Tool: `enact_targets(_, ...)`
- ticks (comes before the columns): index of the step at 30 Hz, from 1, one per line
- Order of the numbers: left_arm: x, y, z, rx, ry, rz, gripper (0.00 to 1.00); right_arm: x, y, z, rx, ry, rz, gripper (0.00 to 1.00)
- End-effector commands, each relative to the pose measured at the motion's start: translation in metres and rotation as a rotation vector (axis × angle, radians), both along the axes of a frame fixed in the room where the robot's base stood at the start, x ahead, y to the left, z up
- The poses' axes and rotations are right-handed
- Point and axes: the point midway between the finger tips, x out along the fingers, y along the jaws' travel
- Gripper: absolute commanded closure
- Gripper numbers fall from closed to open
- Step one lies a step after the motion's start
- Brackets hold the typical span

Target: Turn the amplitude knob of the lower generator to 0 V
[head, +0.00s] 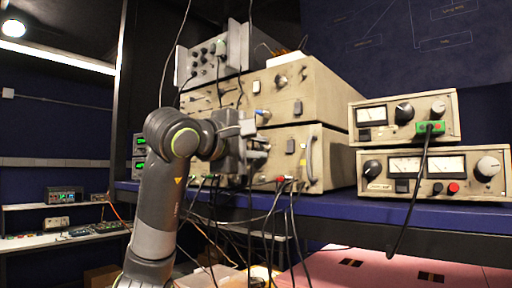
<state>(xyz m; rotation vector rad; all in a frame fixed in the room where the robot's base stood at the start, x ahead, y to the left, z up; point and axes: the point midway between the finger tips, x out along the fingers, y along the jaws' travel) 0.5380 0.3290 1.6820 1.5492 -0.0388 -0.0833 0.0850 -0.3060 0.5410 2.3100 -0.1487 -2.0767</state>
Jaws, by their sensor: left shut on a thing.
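The lower generator (280,160) is a beige box on the blue shelf, under a similar beige upper generator (300,103). My left arm comes in from the left, and its gripper (260,149) is at the left part of the lower generator's front panel. It is shut on a knob there, apparently the amplitude knob. The gripper and wrist hide most of this knob and the panel around it, so its pointer and scale cannot be read. My right gripper is not in view.
Black cables and red plugs (281,179) hang at the lower generator's front edge, below my gripper. A grey unit (215,58) sits on top of the stack. Two beige metered units stand at right, the upper one (447,105) on the lower one (431,188). The blue shelf edge (350,207) runs below.

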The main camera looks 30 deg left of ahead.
Motion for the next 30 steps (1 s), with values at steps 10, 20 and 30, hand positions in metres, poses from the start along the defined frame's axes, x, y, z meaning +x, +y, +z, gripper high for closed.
enact_targets(10,0.0001,0.0003,-0.0003,-0.073,0.008,0.0,1.0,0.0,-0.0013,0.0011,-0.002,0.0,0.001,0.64)
enact_targets(20,0.0002,0.0003,-0.0008,-0.325,0.028,0.0,1.0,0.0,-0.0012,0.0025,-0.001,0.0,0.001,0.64)
enact_targets(30,0.0003,0.0002,-0.002,-0.648,0.054,-0.001,1.0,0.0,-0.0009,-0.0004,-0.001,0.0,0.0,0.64)
